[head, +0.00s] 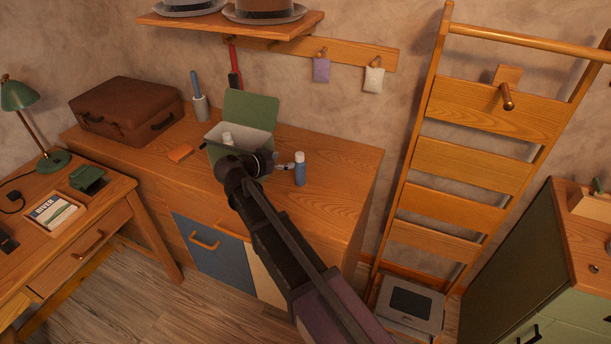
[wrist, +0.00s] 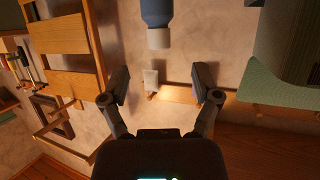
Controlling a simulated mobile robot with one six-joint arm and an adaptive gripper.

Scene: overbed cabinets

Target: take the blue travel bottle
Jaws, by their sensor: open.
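The blue travel bottle (head: 299,174) has a white cap and stands upright on the wooden cabinet top, to the right of the open box. In the wrist view, which is upside down, the bottle (wrist: 157,12) shows at the top edge with its cap pointing down; the rest of it is cut off. My gripper (head: 284,166) is open, just left of the bottle in the head view. In the wrist view my gripper's fingers (wrist: 161,80) are spread wide with nothing between them, and the bottle lies above the gap, apart from both.
The box with a raised green lid (head: 250,108) stands close to my gripper and holds a white-topped item (head: 228,139). A cup with a blue item (head: 200,106), an orange block (head: 180,153) and a brown suitcase (head: 126,108) are further left. The cabinet top right of the bottle is clear.

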